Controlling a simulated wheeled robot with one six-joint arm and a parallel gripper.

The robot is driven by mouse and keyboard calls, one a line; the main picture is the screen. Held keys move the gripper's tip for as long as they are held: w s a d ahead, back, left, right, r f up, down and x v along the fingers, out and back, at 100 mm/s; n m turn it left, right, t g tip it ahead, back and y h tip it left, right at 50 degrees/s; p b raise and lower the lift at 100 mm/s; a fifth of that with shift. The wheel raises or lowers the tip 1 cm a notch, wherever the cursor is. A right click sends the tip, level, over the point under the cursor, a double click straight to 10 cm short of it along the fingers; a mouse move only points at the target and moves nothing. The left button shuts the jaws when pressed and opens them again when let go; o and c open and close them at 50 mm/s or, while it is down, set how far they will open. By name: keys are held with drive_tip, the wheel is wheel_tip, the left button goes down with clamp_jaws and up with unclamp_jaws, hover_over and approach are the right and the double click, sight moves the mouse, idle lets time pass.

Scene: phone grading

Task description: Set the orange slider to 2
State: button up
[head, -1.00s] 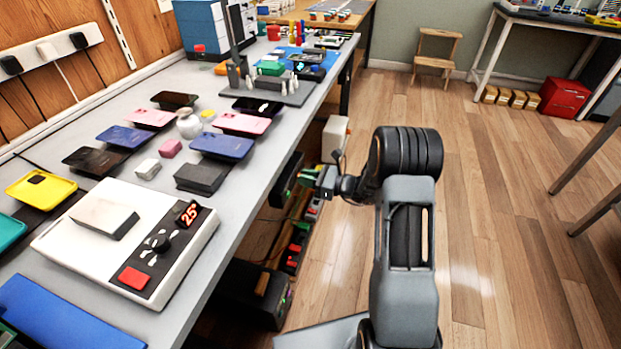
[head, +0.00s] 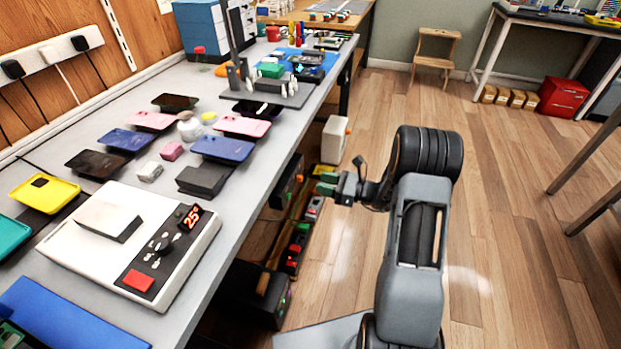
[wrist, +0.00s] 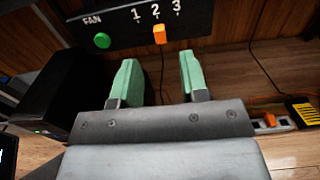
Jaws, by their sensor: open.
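In the wrist view a black panel (wrist: 115,32) marked FAN shows at the top, with the numbers 1, 2 and 3. The orange slider (wrist: 160,34) stands on it just below the number 2. My gripper (wrist: 157,62) is open and empty. Its two green fingers point towards the panel, below the slider in the picture and apart from it. In the head view my gripper (head: 327,183) is beside the bench's front side, below the top.
A round green button (wrist: 102,40) is left of the slider. A black box (wrist: 55,95) stands close on the left in the wrist view. Lower right lies a power strip (wrist: 268,123) with an orange switch. The floor (head: 490,200) right of my arm is clear.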

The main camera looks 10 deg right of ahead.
drive_tip(key=p+v, duration=0.1)
drive_tip(key=v, duration=0.6)
drive_tip(key=shift+s+d, duration=0.25)
drive_tip(key=shift+d, duration=0.05)
drive_tip(key=s+a+r+n+g+h+p, duration=0.25)
drive_tip(key=a+r+n+p, duration=0.2)
drive_tip(key=r, duration=0.35)
drive_tip(key=s+a+r+n+g+h+p, duration=0.2)
drive_tip(key=s+a+r+n+g+p, duration=0.15)
drive_tip(key=r+p, duration=0.3)
drive_tip(key=s+a+r+n+g+h+p, duration=0.25)
drive_tip(key=s+r+n+g+p, duration=0.2)
drive_tip(key=r, duration=0.35)
drive_tip(key=s+r+n+t+h+p, duration=0.2)
drive_tip(key=r+n+p, duration=0.4)
drive_tip(key=r, duration=0.3)
drive_tip(key=s+d+r+n+t+h+p, duration=0.1)
drive_tip(key=s+r+n+t+h+p, duration=0.2)
drive_tip(key=r, duration=0.6)
drive_tip(key=s+n+h+p, duration=0.2)
drive_tip(key=n+h+p, duration=0.1)
drive_tip(key=shift+s, duration=0.25)
drive_tip(key=shift+d+r+p, duration=0.1)
drive_tip(key=shift+r+p, duration=0.1)
drive_tip(key=shift+p, duration=0.15)
